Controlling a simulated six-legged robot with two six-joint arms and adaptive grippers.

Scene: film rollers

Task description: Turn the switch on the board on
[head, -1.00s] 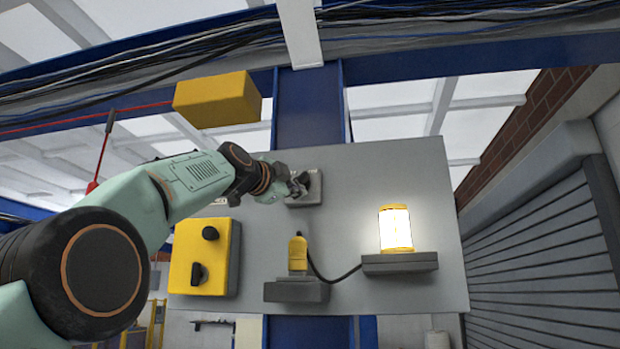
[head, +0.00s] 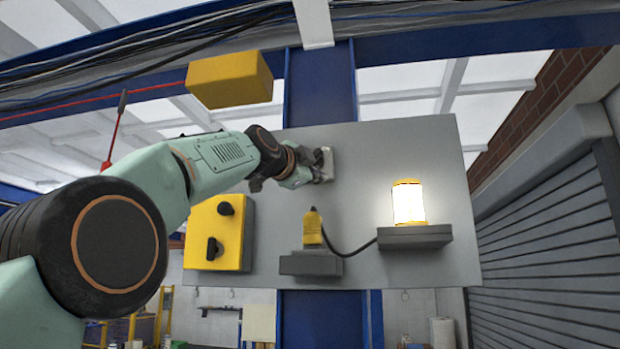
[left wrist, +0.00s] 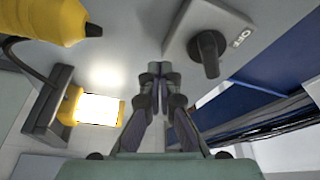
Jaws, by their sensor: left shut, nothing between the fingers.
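The grey board (head: 385,165) stands in front of a blue column. Its switch, a light grey box (head: 328,163), is high on the board and partly hidden behind my left gripper (head: 322,178). In the left wrist view the switch (left wrist: 208,52) has a dark knob and the word OFF on its face. My left gripper (left wrist: 160,72) is shut and empty, its fingertips beside the knob, to its left in that view. I cannot tell whether they touch. The yellow lamp (head: 408,203) glows white; it also shows lit in the wrist view (left wrist: 97,109). My right gripper is out of view.
A yellow box with two black knobs (head: 216,232) is at the board's left. A yellow plug (head: 312,228) sits on a grey block, with a black cable to the lamp's mount. A yellow box (head: 229,80) hangs above. A roller shutter (head: 545,220) is at the right.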

